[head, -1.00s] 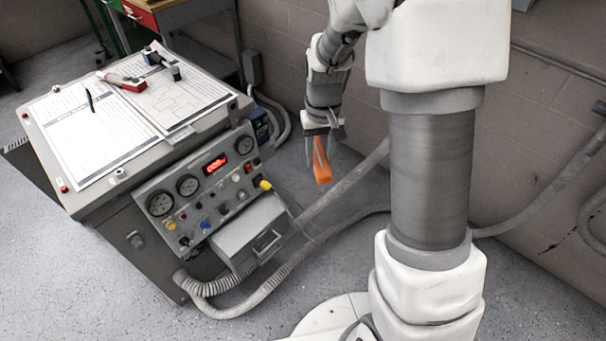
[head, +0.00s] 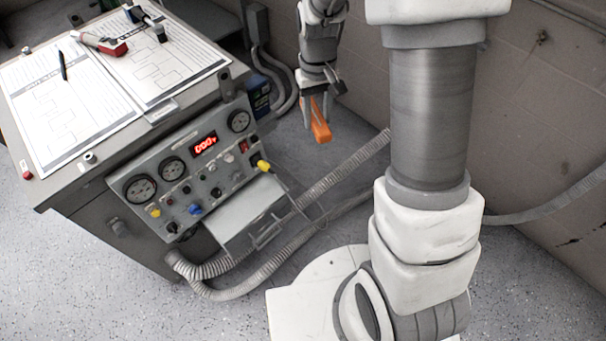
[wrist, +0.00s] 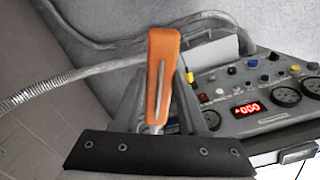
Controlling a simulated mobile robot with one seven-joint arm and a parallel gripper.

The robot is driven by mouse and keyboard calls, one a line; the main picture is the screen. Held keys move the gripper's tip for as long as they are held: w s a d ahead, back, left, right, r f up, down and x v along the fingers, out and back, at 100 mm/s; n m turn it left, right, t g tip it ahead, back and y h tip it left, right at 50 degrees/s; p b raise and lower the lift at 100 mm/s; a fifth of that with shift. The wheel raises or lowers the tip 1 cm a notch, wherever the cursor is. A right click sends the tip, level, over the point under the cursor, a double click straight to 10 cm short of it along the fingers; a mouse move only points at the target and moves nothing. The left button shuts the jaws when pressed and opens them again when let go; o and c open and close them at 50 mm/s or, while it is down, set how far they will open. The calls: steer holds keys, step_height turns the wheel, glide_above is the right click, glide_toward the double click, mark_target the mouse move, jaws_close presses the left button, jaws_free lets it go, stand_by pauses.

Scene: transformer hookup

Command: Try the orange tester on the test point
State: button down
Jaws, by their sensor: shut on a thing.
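My gripper (head: 318,112) is shut on the orange tester (head: 320,124) and holds it in the air to the right of the grey control panel (head: 150,205). The tester also shows in the wrist view (wrist: 161,75), its orange body pointing away from the gripper, with a metal part at its near end. The panel shows in the wrist view (wrist: 225,125) to the right of the tester, with gauges, coloured knobs and a lit red display (head: 205,143). The tester is apart from the panel. I cannot tell which panel fitting is the test point.
Papers (head: 60,110), a pen (head: 62,66) and a red-and-white tool (head: 104,44) lie on the cabinet top. A grey box (head: 240,212) juts from the panel's front. Corrugated hoses (head: 345,180) run beside it to the wall.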

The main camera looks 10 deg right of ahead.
steer(key=s+a+f+n+g+h+b, duration=0.1)
steer(key=a+f+n+b, duration=0.15)
steer(key=f+b, duration=0.65)
steer(key=a+f+n+b, duration=0.1)
steer(key=f+n+b, duration=0.2)
steer(key=f+b, duration=0.55)
steer(key=w+a+f+p, duration=0.1)
steer(key=w+a+f, duration=0.2)
steer(key=w, duration=0.3)
steer(key=shift+a+f, duration=0.15)
steer(key=shift+a, duration=0.45)
steer(key=shift+w+a+f+p, duration=0.1)
steer(key=shift+w+a+p, duration=0.25)
steer(key=shift+w+p, duration=0.25)
stand_by(1.4)
steer(key=s+d+r+p, duration=0.1)
steer(key=s+d, duration=0.3)
steer(key=s, duration=0.1)
steer(key=shift+s, duration=0.4)
stand_by(0.3)
